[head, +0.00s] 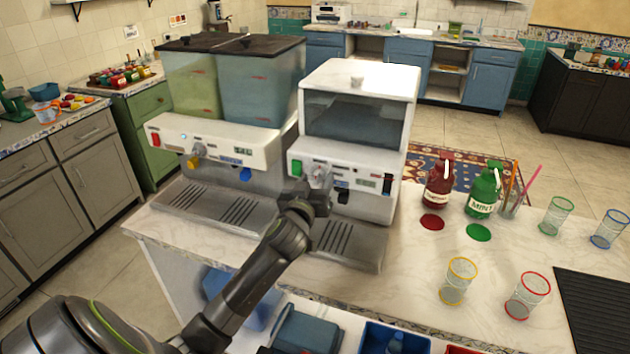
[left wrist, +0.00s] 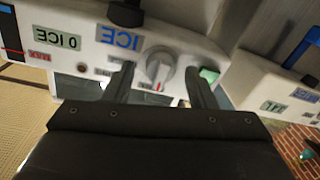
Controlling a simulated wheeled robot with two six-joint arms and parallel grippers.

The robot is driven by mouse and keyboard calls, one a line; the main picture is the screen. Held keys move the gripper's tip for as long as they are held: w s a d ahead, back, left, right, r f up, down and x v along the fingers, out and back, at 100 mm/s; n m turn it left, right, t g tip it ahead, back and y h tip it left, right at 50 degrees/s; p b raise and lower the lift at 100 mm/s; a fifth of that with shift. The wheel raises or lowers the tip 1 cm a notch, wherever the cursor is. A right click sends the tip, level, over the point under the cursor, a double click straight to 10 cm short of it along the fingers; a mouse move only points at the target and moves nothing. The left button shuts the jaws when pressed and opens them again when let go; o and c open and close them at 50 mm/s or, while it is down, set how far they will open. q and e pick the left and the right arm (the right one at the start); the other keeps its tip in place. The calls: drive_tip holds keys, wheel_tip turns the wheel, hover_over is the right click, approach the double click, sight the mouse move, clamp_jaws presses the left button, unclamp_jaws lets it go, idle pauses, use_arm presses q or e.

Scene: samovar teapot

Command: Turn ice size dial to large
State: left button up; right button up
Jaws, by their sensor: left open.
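The white ice machine (head: 365,85) stands on the counter with a grey ice size dial (head: 320,173) on its front panel. In the left wrist view, the round dial (left wrist: 159,68) shows close up, with a pale grip bar and small red lettering beside it. My left gripper (head: 311,196) is just in front of the panel. In the left wrist view, its open fingers (left wrist: 160,76) stand on either side of the dial, with gaps showing. I cannot tell whether the fingertips reach past the dial's face. The size lettering is too small to read. My right gripper is not in view.
A green button (left wrist: 209,73) sits beside the dial. A two-tank drink dispenser (head: 215,130) stands directly left of the ice machine. Red (head: 438,185) and green (head: 483,193) syrup bottles and several coloured-rim glasses stand to the right. The counter between holds free room.

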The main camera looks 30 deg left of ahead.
use_arm(q)
drive_tip(key=c, duration=1)
drive_tip(key=m, duration=0.3)
drive_tip(key=shift+m+p, duration=0.3)
drive_tip(key=shift+m, duration=0.1)
drive_tip(key=m, duration=0.3)
drive_tip(key=shift+m+p, duration=0.3)
drive_tip(key=shift+p, duration=0.05)
drive_tip(key=m+p, duration=0.1)
drive_tip(key=m, duration=0.2)
drive_tip(key=shift+m+t, duration=0.3)
drive_tip(key=shift+m, duration=0.1)
drive_tip(key=shift+f+m+p, duration=0.1)
drive_tip(key=shift+m+p, duration=0.3)
drive_tip(key=shift+m, duration=1.2)
